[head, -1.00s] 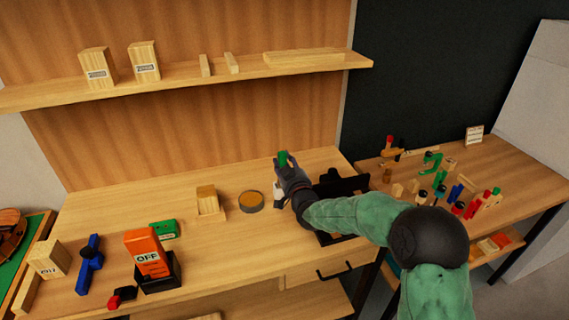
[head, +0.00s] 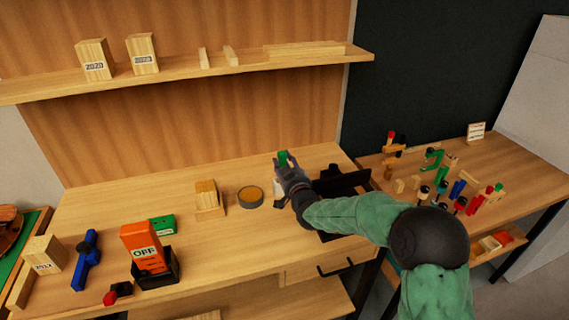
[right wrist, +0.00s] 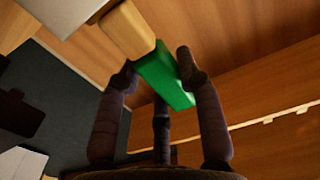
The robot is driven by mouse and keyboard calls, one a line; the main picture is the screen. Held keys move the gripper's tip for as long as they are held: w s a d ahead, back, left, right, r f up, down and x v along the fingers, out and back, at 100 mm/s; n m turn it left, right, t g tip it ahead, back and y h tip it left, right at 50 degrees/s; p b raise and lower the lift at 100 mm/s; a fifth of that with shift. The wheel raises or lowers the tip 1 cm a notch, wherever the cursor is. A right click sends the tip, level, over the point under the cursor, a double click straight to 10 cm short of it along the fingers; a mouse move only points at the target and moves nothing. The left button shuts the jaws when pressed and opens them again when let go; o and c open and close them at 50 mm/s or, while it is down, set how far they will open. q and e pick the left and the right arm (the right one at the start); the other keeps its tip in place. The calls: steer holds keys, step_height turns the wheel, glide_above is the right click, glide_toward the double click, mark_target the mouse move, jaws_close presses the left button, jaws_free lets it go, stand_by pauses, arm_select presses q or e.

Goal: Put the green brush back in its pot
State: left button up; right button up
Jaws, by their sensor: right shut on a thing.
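The green brush (head: 283,158) is in my right gripper (head: 285,167), above the back right of the bench. In the right wrist view its green part (right wrist: 165,75) lies between the fingers of my gripper (right wrist: 160,75), with a pale wooden part (right wrist: 128,30) beyond it. A white piece (head: 279,191) shows just below the hand in the head view; I cannot tell whether it is the pot or part of the brush. A round tin with an amber top (head: 250,197) stands left of the hand. My left gripper is not in view.
A dark tray (head: 340,186) lies right of the hand, partly behind my arm. A wooden block holder (head: 208,197), a green box (head: 162,224) and an orange OFF block (head: 142,247) stand to the left. A shelf (head: 180,77) runs above. The bench's middle front is clear.

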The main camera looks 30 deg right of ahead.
steer(key=shift+f, duration=0.1)
steer(key=o, duration=1.2)
steer(key=shift+s, duration=0.1)
steer(key=v, duration=1.1)
steer(key=shift+s+a, duration=0.2)
steer(key=shift+s, duration=0.2)
